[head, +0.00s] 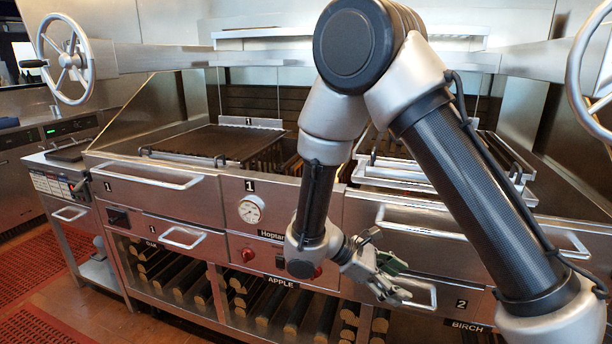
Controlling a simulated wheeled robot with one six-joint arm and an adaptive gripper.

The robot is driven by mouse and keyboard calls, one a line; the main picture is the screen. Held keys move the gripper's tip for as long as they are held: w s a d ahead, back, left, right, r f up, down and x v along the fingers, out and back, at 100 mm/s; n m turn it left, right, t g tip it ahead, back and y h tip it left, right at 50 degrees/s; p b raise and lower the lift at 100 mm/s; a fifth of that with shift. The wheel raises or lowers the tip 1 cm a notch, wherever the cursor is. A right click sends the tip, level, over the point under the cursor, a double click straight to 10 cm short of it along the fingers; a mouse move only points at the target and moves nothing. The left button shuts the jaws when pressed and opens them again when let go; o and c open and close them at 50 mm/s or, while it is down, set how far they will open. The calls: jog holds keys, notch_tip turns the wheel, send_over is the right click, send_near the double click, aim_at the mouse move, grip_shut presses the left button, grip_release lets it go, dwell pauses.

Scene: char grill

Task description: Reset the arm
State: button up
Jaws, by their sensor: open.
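My gripper (392,276) is in the lower middle of the head view, at the end of my bent arm. It is open and I see nothing between its fingers. It hangs in front of the grill's front panel, close to a handle (424,292) on the right-hand section. I cannot tell whether it touches that handle. My arm hides part of the middle of the grill (235,192).
Grill handles (150,180) stick out along the front. Handwheels stand at the upper left (66,58) and right (594,75). A gauge (249,211) sits left of my arm. Logs (180,278) fill the lower shelves. Red mats (40,325) lie on the floor at left.

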jog(key=s+d+r+m+t+y, duration=0.2)
jog(key=s+d+r+m+y, duration=0.1)
jog(key=r, duration=0.5)
jog(key=s+d+r+m+t+y, duration=0.2)
jog(key=s+d+r+m+y, duration=0.2)
jog(key=r, duration=0.4)
jog(key=s+d+r+m+t+y, duration=0.1)
jog(key=s+d+r+m+y, duration=0.3)
jog(key=s+d+r+m, duration=0.2)
notch_tip(320, 180, up, 2)
jog(key=shift+d+m+t, duration=0.3)
jog(key=shift+m+t, duration=0.1)
jog(key=shift+m, duration=0.4)
